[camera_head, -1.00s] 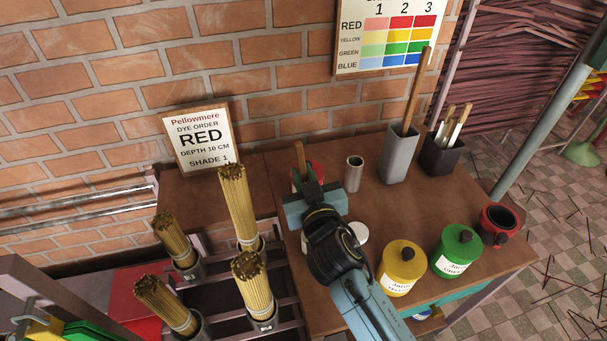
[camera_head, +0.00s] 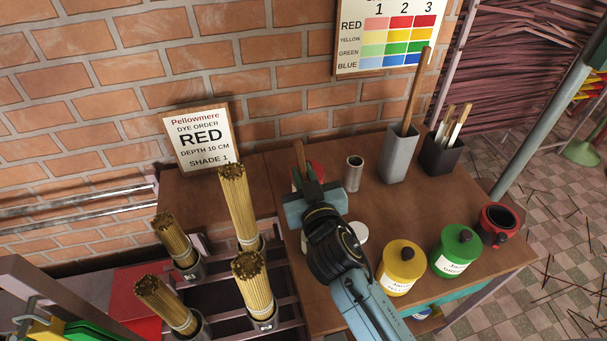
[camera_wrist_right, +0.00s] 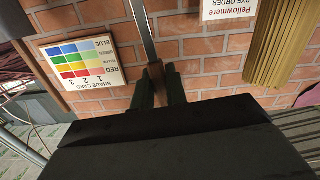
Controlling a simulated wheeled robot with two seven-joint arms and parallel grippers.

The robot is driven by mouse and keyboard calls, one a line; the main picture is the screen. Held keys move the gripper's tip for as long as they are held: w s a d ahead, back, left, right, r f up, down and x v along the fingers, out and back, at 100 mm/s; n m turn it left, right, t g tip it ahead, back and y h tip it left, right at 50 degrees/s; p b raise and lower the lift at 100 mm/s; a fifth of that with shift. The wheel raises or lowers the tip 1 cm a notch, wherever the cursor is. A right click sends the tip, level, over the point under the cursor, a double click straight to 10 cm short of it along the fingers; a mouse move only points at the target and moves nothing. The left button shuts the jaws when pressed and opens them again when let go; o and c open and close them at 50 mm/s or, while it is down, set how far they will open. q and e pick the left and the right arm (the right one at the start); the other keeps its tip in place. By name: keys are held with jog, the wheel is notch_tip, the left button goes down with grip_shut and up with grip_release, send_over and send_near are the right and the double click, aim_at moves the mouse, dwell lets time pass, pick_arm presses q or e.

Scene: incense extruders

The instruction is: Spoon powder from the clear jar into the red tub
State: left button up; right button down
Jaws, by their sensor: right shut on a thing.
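The tool's working end is not visible. A red object (camera_head: 318,169), mostly hidden, is just behind the gripper. A pale round top (camera_head: 358,232), perhaps the clear jar's, shows beside my right arm, partly covered. An open red tub (camera_head: 498,222) stands at the table's right end, with a dark knob at its front. My left gripper is out of view.
Yellow (camera_head: 403,268) and green (camera_head: 455,251) lidded jars stand at the front right. A metal cup (camera_head: 354,173), a tall grey holder (camera_head: 397,155) and a dark holder (camera_head: 441,156) stand at the back. Bundles of sticks (camera_head: 240,205) rise on the left.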

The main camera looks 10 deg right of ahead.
jog(key=shift+r+p, duration=6.7)
jog(key=shift+r, duration=0.75)
